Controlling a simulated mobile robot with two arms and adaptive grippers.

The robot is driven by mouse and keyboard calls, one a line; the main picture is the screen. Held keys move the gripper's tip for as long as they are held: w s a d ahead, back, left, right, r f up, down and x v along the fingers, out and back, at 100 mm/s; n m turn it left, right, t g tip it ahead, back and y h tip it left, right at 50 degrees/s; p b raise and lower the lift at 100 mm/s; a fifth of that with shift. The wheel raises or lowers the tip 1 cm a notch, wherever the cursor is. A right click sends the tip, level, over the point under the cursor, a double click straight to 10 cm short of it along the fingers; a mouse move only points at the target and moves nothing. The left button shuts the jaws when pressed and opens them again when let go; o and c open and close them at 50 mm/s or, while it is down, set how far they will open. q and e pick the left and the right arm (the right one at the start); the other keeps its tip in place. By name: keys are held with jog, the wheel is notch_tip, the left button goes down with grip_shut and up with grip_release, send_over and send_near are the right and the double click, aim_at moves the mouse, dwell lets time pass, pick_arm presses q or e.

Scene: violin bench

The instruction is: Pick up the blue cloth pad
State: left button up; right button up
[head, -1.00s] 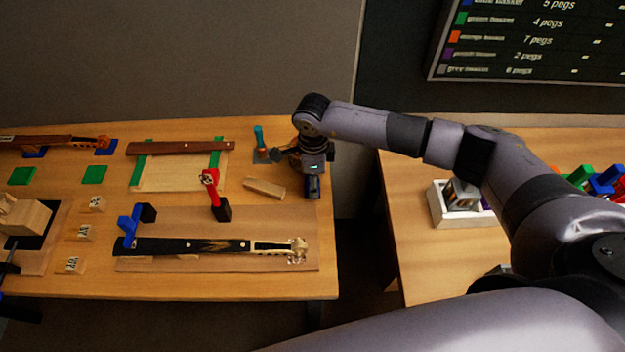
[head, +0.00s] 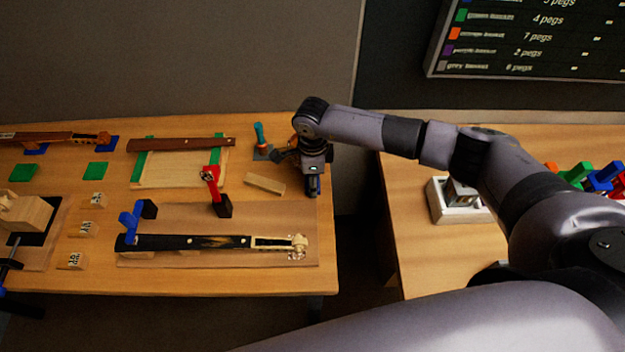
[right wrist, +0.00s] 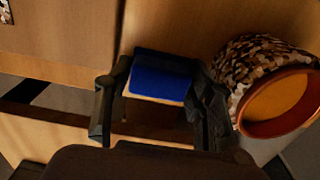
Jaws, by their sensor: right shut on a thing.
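The blue cloth pad (right wrist: 161,75) shows in the right wrist view between the fingers of my right gripper (right wrist: 158,100). It is a blue block with a pale tan edge along its lower side. The right gripper is shut on it. In the head view my right gripper (head: 312,185) is at the right end of the workbench and points down. The pad cannot be made out there, and how far it is above the bench is hard to tell. My left gripper is not in view.
A mottled round container (right wrist: 272,85) with an orange rim lies close to the right finger. On the bench are a pale wood block (head: 265,184), a red clamp (head: 212,185) and a dark violin neck (head: 190,243). A gap separates the right-hand table (head: 425,262).

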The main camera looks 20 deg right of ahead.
notch_tip(320, 180, up, 20)
jog(key=b, duration=0.5)
jog(key=shift+b, duration=0.3)
jog(key=o, duration=0.5)
jog(key=c, duration=0.5)
